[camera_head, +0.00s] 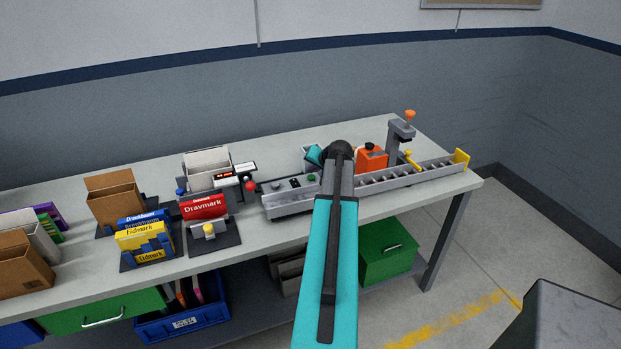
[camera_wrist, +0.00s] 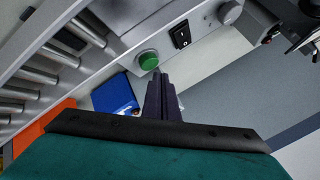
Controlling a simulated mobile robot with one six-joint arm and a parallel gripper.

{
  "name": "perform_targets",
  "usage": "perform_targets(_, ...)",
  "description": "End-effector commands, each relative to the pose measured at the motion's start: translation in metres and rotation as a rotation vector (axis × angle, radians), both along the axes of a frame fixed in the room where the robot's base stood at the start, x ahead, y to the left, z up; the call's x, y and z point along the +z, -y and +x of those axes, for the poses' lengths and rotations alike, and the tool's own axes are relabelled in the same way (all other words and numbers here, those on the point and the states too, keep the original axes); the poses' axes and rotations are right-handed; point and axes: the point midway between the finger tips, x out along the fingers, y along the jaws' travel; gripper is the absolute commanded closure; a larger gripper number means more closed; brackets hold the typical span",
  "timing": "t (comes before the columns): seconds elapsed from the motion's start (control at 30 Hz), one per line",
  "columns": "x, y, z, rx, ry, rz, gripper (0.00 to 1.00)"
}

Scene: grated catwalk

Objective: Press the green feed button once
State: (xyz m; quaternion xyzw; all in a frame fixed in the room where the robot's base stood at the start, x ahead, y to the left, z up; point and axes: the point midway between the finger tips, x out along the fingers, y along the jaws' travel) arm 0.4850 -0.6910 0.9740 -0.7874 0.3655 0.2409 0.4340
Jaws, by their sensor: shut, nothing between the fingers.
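The green feed button (camera_wrist: 149,60) is a round domed button on the grey side panel of a roller conveyor (camera_wrist: 60,62). In the wrist view my gripper (camera_wrist: 158,75) is shut and empty, its fingertips pointing at the panel right by the button's lower edge. I cannot tell whether they touch it. My arm covers part of the conveyor there, and the fingertips cannot be made out.
A black rocker switch (camera_wrist: 181,35) and a grey knob (camera_wrist: 229,12) sit beside the button. A blue object (camera_wrist: 115,95) and an orange block (camera_wrist: 45,130) are close to the gripper. A red-knobbed device (camera_head: 250,186) and a red Dravmark box (camera_head: 204,207) stand left of the conveyor.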

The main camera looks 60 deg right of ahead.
Motion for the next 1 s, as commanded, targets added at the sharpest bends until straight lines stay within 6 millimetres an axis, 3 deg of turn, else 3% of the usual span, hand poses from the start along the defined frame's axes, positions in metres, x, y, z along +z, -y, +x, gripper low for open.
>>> perform_targets(1.0,-0.0071,0.0006,-0.0018,-0.002,0.000,0.000,1.00)
